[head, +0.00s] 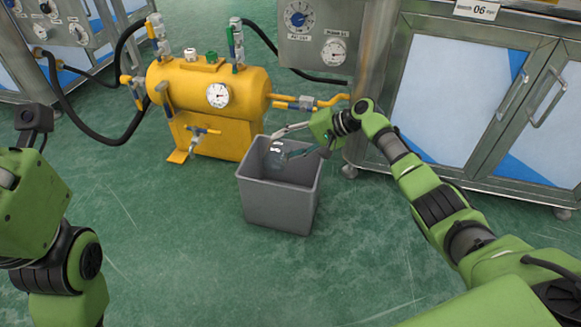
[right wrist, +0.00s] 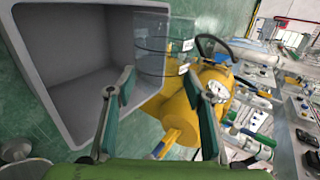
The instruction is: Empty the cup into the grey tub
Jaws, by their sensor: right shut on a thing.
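The grey tub (head: 278,205) stands open on the green floor in the middle of the head view. It also fills the upper left of the right wrist view (right wrist: 62,50). My right gripper (head: 278,145) is over the tub and shut on the clear cup (head: 273,157). The see-through cup with small white labels also shows beyond the fingers in the right wrist view (right wrist: 152,45), beside the tub's rim. The cup appears tipped over the tub's mouth; whether anything is left in it I cannot tell. My left arm is at the left edge; its fingers are not visible.
A yellow tank (head: 195,95) with a gauge, valves and black hoses stands just behind and left of the tub. A steel cabinet (head: 480,100) is at the back right. The green floor in front of the tub is clear.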

